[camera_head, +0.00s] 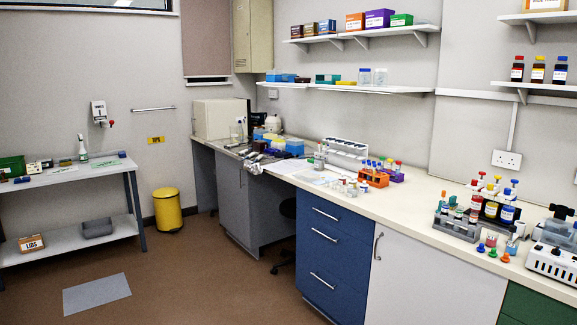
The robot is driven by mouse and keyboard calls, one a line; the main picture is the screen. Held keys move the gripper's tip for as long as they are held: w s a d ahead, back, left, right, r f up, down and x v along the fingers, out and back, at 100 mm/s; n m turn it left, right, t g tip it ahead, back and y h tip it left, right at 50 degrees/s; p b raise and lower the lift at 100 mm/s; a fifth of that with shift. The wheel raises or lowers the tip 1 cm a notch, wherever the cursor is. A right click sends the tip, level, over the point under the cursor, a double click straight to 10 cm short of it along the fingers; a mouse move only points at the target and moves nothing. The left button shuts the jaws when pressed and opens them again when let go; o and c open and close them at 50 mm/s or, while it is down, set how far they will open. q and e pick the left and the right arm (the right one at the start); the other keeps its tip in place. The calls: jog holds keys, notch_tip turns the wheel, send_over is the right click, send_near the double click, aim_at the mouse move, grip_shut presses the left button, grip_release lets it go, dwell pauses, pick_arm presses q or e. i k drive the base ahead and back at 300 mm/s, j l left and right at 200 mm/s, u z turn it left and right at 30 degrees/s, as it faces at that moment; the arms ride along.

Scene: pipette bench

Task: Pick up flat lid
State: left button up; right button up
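I cannot make out a flat lid for certain in the head view. A small orange-brown box marked LIDS (31,243) stands on the lower shelf of the side table at the left. Several small pots (348,187) stand on the long bench near the orange rack, too small to tell whether a loose lid lies among them. Neither of my grippers shows in the head view.
The long cream bench (420,205) runs along the wall, with an orange rack (373,178) and bottles. A side table (75,173) stands left, a grey tray (97,227) on its lower shelf. A yellow bin (167,210) and grey mat (97,294) are on otherwise open floor.

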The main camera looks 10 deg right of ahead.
aim_at(305, 176)
jog(key=i+l+u, duration=0.25)
jog(key=i+l, duration=0.2)
jog(key=i, duration=0.4)
jog(key=i+l+u, duration=0.3)
jog(key=i+l, duration=0.3)
jog(key=i, duration=0.25)
jog(key=i+l+u, duration=0.25)
jog(key=i+l, duration=0.5)
jog(key=i+l+u, duration=0.25)
jog(key=i+l, duration=0.45)
jog(key=l, duration=0.25)
